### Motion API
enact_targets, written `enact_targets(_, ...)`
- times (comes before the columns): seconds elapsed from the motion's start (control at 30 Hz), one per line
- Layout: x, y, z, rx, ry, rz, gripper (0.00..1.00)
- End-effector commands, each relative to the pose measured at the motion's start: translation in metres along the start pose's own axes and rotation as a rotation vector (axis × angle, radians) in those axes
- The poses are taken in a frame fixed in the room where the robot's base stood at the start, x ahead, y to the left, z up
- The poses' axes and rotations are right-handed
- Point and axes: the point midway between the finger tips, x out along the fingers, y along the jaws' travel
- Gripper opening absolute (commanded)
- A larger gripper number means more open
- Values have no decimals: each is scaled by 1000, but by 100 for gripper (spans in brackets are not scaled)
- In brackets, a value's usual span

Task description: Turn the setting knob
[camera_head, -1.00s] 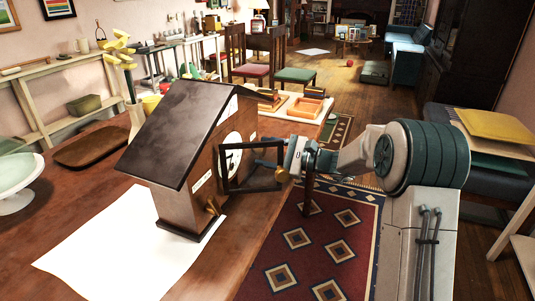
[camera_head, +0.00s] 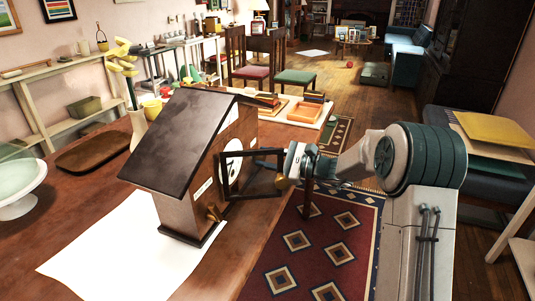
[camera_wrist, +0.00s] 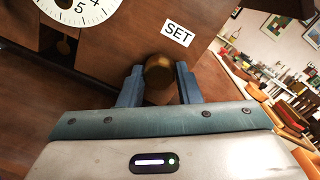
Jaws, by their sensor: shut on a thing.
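The setting knob (camera_wrist: 158,72) is a round brass knob on the clock's wooden front, beside the white SET label (camera_wrist: 178,32). In the wrist view my gripper (camera_wrist: 159,82) has its two blue-grey fingers on either side of the knob, shut on it. The clock (camera_head: 178,140) is a house-shaped wooden case with a dark sloping roof; its white dial (camera_wrist: 80,8) is partly in the wrist view. In the head view my gripper (camera_head: 268,165) reaches the clock's front from the right, and the held knob cannot be made out there.
A dark open frame (camera_head: 227,180) stands out from the clock's front, close to my gripper. White paper (camera_head: 110,250) lies under the clock. A tray (camera_head: 95,148), cake stand (camera_head: 18,190) and vase (camera_head: 143,128) share the table.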

Motion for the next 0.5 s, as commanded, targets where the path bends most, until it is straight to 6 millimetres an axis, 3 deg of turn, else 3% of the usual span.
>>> enact_targets(0.5,-1,-3,6,468,-21,-17,8)
